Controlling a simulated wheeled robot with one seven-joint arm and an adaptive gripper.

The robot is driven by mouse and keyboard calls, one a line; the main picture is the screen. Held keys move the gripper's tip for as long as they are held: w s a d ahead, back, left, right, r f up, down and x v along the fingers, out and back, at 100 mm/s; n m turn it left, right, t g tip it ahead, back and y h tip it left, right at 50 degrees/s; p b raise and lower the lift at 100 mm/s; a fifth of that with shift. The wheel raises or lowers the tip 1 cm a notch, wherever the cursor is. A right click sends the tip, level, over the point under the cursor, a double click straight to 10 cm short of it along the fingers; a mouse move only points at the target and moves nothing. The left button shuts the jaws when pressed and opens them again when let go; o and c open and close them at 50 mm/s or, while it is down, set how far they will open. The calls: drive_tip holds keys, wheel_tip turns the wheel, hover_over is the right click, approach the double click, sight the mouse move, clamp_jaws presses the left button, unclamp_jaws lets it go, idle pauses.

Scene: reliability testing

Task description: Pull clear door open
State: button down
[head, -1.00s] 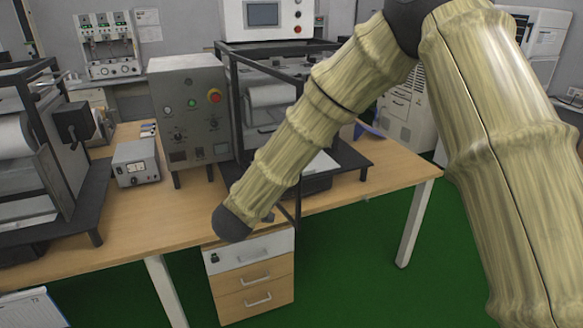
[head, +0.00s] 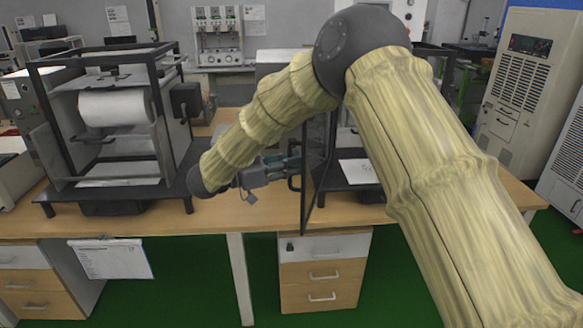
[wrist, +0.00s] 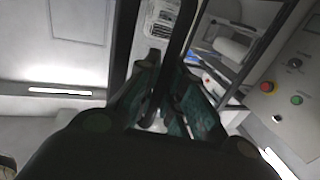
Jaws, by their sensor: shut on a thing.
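The clear door (head: 316,165) has a dark frame and shows nearly edge-on in the head view. It stands out from the front of the right-hand machine, over the table's front edge. A dark handle (head: 293,182) is on its left side. My gripper (head: 290,163) reaches this handle from the left, below my forearm. In the wrist view my gripper (wrist: 164,80) has its greenish fingers on both sides of a dark bar, shut on the handle. My arm hides much of the right-hand machine.
A second framed machine with a white roll (head: 117,107) stands on the table at left. The wooden table (head: 225,212) has bare room between the machines. A drawer unit (head: 322,270) is below, and a tall beige cabinet (head: 520,85) stands at right.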

drive_tip(key=shift+w+a+g, duration=0.15)
drive_tip(key=shift+a+g, duration=0.15)
drive_tip(key=shift+a, duration=0.2)
drive_tip(key=c, duration=1.5)
unclamp_jaws()
drive_tip(key=shift+a, duration=0.1)
drive_tip(key=v, duration=0.7)
drive_tip(key=shift+a, duration=0.2)
